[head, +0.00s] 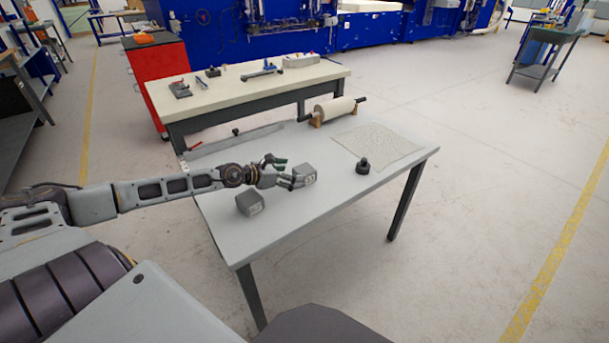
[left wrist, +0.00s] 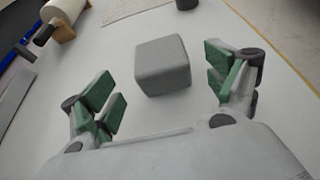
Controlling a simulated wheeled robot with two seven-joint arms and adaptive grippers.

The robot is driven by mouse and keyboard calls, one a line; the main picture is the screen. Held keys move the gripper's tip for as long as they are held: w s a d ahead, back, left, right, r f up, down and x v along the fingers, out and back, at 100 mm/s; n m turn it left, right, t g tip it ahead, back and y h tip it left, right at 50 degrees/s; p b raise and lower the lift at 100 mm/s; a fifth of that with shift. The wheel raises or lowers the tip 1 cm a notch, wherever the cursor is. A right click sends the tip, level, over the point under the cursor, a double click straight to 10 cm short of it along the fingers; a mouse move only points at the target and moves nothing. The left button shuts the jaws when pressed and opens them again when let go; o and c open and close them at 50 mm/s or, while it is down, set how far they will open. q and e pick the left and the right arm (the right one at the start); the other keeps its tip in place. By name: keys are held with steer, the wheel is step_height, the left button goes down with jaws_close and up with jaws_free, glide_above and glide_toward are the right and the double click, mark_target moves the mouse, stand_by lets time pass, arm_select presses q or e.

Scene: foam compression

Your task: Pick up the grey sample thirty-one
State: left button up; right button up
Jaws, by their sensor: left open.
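In the left wrist view the grey block (left wrist: 162,67) shows ahead, between and slightly beyond the green-padded fingers (left wrist: 165,88), with gaps on both sides. A second grey block (head: 249,204) with a pale label sits nearer, at the table's left front. My right gripper is not in view.
A black round knobbed weight (head: 363,166) stands right of the blocks, by a speckled sheet (head: 377,146). A roller (head: 335,110) on wooden rests lies at the back. A cream-topped bench (head: 240,88) stands behind. The table's front right is clear.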

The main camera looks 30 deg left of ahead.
mark_target(296, 173)
arm_select(q)
steer(key=shift+w+d+f, duration=0.1)
steer(key=shift+w+d, duration=0.05)
steer(key=shift+w, duration=0.25)
steer(key=shift+b+x, duration=0.3)
steer(key=shift+x, duration=1.85)
steer(key=shift+f, duration=0.1)
steer(key=c, duration=0.9)
